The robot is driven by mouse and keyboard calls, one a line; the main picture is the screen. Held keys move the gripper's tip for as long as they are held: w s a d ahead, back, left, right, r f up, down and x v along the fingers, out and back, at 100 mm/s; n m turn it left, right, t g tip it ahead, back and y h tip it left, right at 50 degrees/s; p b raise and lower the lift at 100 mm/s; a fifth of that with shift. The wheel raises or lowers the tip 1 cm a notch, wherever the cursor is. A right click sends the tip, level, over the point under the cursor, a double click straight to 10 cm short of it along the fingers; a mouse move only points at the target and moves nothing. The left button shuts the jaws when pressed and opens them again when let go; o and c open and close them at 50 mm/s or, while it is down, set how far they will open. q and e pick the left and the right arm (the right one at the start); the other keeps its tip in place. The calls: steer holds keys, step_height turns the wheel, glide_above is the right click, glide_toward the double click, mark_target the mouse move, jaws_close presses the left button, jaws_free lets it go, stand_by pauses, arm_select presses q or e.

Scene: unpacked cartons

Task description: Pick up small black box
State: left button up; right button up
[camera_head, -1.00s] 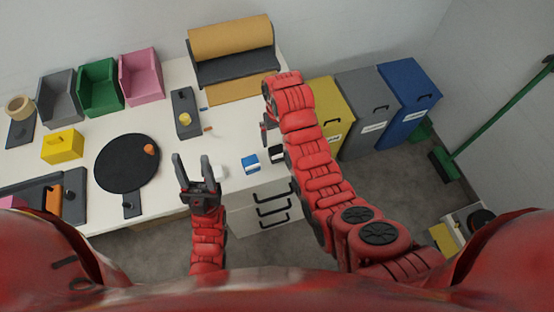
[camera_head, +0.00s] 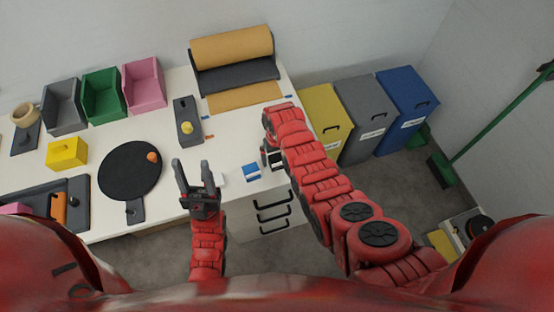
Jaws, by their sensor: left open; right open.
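A small black box (camera_head: 277,165) with a white part sits near the front edge of the white table, partly hidden by my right gripper. My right gripper (camera_head: 267,156) reaches down from the red arm right beside this box. Its fingers are open and mostly seen from above, so I cannot tell whether they touch the box or straddle it.
A small blue and white box (camera_head: 251,172) lies just left of the black box. A round black turntable (camera_head: 130,171), a yellow box (camera_head: 67,153) and open bins stand to the left. A brown paper roll (camera_head: 231,46) is at the back. Drawers (camera_head: 268,212) are below the table edge.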

steer(key=shift+f, duration=0.4)
steer(key=c, duration=1.4)
steer(key=shift+o, duration=0.2)
steer(key=shift+r, duration=0.15)
